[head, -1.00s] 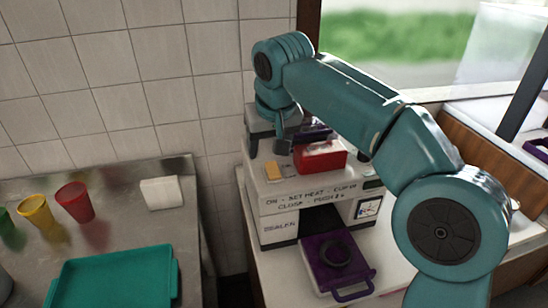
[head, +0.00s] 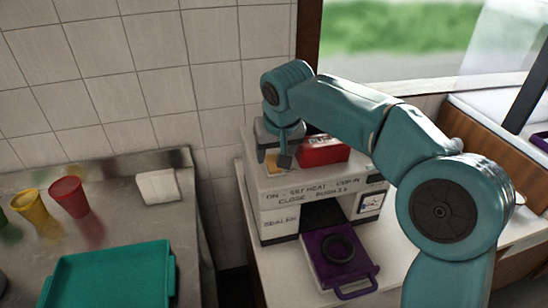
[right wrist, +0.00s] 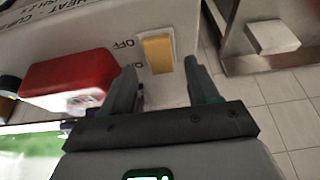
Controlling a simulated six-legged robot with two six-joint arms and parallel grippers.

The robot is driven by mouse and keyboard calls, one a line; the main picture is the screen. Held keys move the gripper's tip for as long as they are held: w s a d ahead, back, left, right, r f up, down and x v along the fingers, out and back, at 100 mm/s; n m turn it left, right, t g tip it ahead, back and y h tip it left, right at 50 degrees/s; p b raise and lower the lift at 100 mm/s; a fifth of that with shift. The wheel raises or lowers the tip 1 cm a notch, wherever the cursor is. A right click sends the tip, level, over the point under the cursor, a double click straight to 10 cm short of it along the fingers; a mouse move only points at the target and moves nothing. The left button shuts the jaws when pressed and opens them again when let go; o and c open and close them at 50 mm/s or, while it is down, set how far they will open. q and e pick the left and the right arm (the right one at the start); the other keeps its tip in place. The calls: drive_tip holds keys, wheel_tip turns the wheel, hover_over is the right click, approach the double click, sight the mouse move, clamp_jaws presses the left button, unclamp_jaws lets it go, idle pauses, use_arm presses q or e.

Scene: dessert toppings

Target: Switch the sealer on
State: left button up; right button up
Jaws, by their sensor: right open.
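The sealer (head: 280,222) is a white box on the right-hand counter, with printed writing on its front and a purple drawer (head: 341,250) with a dark ring at its base. A yellow rocker switch (right wrist: 158,54) sits in a pale frame on its top, with "OFF" printed beside it in the right wrist view. My right gripper (head: 274,159) is above the sealer's top left, pointing down. In the right wrist view its open, empty fingers (right wrist: 160,72) stand apart, with the switch just beyond and between their tips. Contact is not visible. My left gripper is not in view.
A red block (head: 322,150) is on the sealer's top, close beside my right gripper. A steel table (head: 120,205) at left holds a teal tray (head: 110,277), coloured cups (head: 69,197) and a white block (head: 158,186). A gap separates table and counter.

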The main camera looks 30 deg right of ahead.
sight(273, 161)
drive_tip(key=shift+x, duration=0.9)
drive_tip(key=shift+a+f, duration=0.1)
drive_tip(key=shift+f, duration=0.2)
drive_tip(key=shift+w+f, duration=0.25)
drive_tip(key=shift+s+r, duration=0.1)
drive_tip(key=shift+s, duration=0.05)
drive_tip(key=shift+c, duration=1.2)
drive_tip(key=c, duration=0.8)
drive_tip(key=shift+r+p, duration=0.25)
drive_tip(key=shift+p, duration=0.25)
drive_tip(key=g+p, duration=0.1)
drive_tip(key=p, duration=0.3)
drive_tip(key=g+p, duration=0.1)
drive_tip(key=p, duration=0.3)
drive_tip(key=shift+w+r+y, duration=0.2)
drive_tip(key=shift+w+y, duration=0.1)
drive_tip(key=shift+w, duration=0.05)
drive_tip(key=shift+d+f+g+p, duration=0.1)
drive_tip(key=shift+d+g+p, duration=0.1)
drive_tip(key=shift+g+p, duration=0.15)
drive_tip(key=shift+f, duration=0.2)
